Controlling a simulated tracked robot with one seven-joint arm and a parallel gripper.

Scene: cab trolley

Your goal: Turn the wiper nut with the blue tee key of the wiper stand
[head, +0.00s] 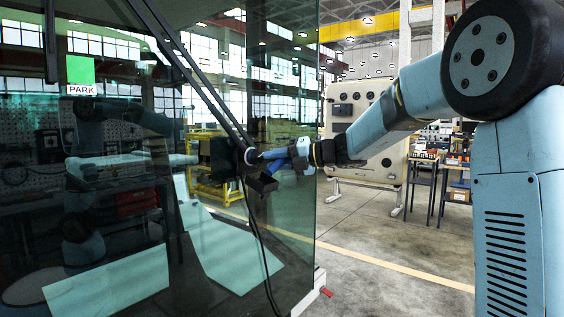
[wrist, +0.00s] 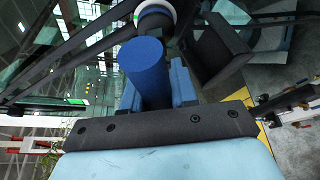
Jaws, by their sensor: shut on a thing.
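The blue tee key shows in the wrist view as a thick blue cylinder (wrist: 145,62) between my fingers, and as a small blue piece in the head view (head: 301,152). My gripper (wrist: 158,88) is shut on it; in the head view my gripper (head: 287,160) is beside the wiper hub (head: 247,156), at the foot of the wiper arms (head: 205,85). In the wrist view a dark round hub with a white and green ring (wrist: 154,14) lies just beyond the key. The nut itself is hidden, and I cannot tell whether the key sits on it.
The large glass pane (head: 225,230) stands close to my gripper's left. A green panel marked PARK (head: 80,78) shows on the glass. A dark box-like part (wrist: 220,50) is to the right of the key.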

